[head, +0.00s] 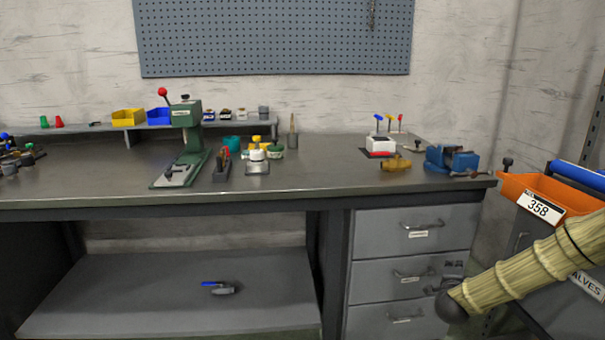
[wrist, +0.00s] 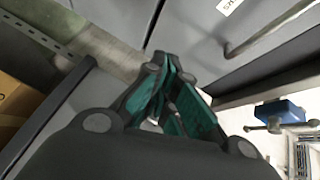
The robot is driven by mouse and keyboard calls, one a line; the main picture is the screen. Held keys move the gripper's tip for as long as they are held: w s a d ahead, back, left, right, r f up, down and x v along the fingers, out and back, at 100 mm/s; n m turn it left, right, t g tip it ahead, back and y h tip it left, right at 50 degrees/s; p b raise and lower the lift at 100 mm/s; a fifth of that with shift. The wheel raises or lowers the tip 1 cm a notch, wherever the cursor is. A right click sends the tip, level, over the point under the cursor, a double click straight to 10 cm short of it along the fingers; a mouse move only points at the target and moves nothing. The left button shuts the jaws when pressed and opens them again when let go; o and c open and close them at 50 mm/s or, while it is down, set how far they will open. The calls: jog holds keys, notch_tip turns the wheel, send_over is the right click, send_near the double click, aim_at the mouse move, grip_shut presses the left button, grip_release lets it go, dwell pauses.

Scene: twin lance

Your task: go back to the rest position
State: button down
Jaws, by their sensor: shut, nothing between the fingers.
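My gripper (wrist: 165,62) shows in the wrist view with its dark fingers and teal pads brought together at the tips. Nothing shows between them. It hangs in the open, with a grey front and a bar handle (wrist: 268,32) beyond it. In the head view my arm in its beige ribbed sleeve reaches in from the lower right, in front of the drawers (head: 405,262).
The workbench (head: 330,170) carries a green press (head: 187,130), a blue vise (head: 452,160) and small parts. A blue-handled valve (head: 222,288) lies on the lower shelf (head: 120,300). An orange bin (head: 530,186) stands right, close to my arm.

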jog(key=s+a+f+n+g+y, duration=0.25)
jog(key=s+a+f+n, duration=0.25)
jog(key=s+a+f, duration=0.35)
jog(key=s+a+f+n+g+y, duration=0.2)
jog(key=s+a+f+n+y, duration=0.3)
jog(key=a+f, duration=0.5)
jog(key=s+a+f+n+g, duration=0.2)
jog(key=s+a+f+n, duration=0.15)
jog(key=s, duration=0.65)
jog(key=s+a+f+n+g, duration=0.2)
jog(key=s+f, duration=0.3)
jog(key=s, duration=0.5)
jog(key=s+a+f+n+g, duration=0.2)
jog(key=s+f+n+g, duration=0.15)
jog(key=s, duration=0.65)
jog(key=s+n+g, duration=0.2)
jog(key=s, duration=0.9)
notch_tip(320, 180, up, 25)
jog(key=p, duration=2.5)
jog(key=shift+p, duration=0.3)
jog(key=shift+s+a+r, duration=0.1)
